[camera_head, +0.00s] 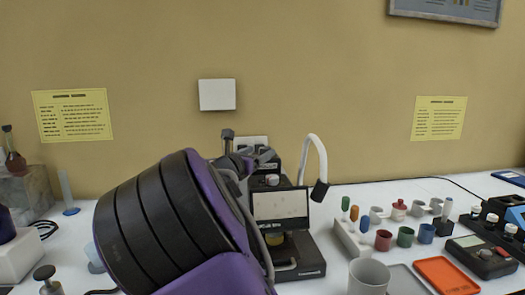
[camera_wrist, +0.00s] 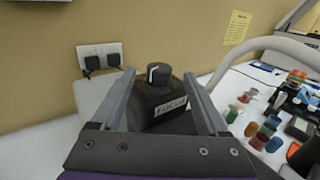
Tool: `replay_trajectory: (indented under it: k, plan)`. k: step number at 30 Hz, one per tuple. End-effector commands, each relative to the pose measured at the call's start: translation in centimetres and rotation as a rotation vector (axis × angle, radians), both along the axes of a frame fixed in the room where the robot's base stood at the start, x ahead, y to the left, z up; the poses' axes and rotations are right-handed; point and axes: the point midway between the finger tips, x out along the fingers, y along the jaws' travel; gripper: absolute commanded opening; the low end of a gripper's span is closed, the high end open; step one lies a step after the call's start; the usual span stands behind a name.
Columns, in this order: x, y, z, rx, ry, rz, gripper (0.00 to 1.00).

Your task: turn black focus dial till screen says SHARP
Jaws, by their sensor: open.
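The black focus dial (camera_wrist: 159,73) with a white pointer line sits on top of a black housing (camera_wrist: 158,105) marked FOCUS in the wrist view. My gripper (camera_wrist: 158,77) is open, with one finger to the left and one to the right of the dial and housing. I cannot tell whether either finger touches the dial. In the head view the screen (camera_head: 280,205) stands on the black instrument; its small text is too faint to read. My own arm covers the instrument's left side in that view.
A white curved lamp neck (camera_head: 318,155) rises right of the screen. A grey mug (camera_head: 369,277), an orange tray (camera_head: 446,274) and several coloured cups and tubes stand on the white table to the right. A wall socket (camera_wrist: 99,56) with black plugs is behind.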

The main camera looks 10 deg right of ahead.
Motion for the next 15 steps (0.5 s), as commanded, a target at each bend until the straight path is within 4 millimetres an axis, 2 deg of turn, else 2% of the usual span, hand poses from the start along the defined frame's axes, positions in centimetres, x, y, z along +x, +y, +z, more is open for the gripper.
replay_trajectory:
  k: [6,15]
  plan:
    - [2.9,-2.1,0.0,-0.002,0.000,-0.002,0.77]
    - [4.0,-2.8,0.0,-0.001,0.001,0.002,0.77]
